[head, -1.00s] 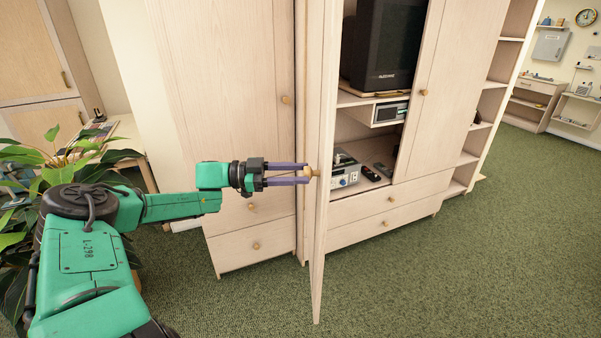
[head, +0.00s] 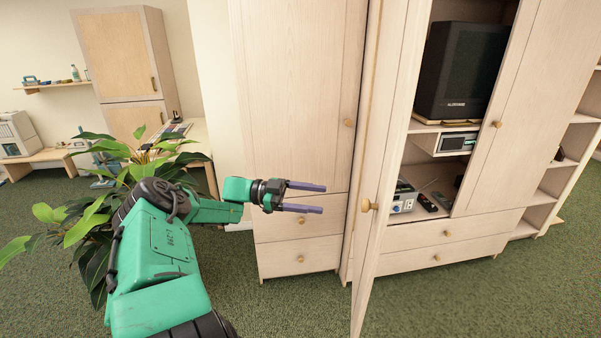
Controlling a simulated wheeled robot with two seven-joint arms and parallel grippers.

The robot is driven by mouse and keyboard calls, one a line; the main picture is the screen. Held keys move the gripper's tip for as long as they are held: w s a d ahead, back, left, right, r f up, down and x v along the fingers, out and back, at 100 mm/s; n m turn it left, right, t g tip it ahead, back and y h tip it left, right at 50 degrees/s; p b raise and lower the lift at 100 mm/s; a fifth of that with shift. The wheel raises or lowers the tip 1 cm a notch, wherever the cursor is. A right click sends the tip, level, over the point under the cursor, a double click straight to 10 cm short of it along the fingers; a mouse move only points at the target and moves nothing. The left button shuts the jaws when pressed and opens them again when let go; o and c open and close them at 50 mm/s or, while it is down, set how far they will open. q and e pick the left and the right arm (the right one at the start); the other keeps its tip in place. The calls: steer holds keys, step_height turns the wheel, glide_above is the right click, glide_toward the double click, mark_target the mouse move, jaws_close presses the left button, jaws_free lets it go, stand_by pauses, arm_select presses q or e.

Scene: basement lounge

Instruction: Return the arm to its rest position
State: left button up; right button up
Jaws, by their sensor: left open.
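My left gripper (head: 322,198) is open and empty at the end of my green left arm (head: 160,245). It is in front of the drawers of the tall closed cabinet (head: 295,110), left of the open cabinet door (head: 385,150). The round wooden knob (head: 368,205) of that door is to the right of the fingertips, clear of them. The door stands ajar, swung out toward me. My right gripper is not in view.
Inside the open cabinet are a television (head: 463,72), a grey device (head: 403,198) and a remote (head: 427,202). A leafy plant (head: 85,215) stands left of and partly behind my arm. Green carpet (head: 290,310) is free in front of the cabinets.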

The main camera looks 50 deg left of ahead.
arm_select(q)
steer(key=v, duration=0.4)
steer(key=shift+a+f+b, duration=0.1)
steer(key=shift+b, duration=0.25)
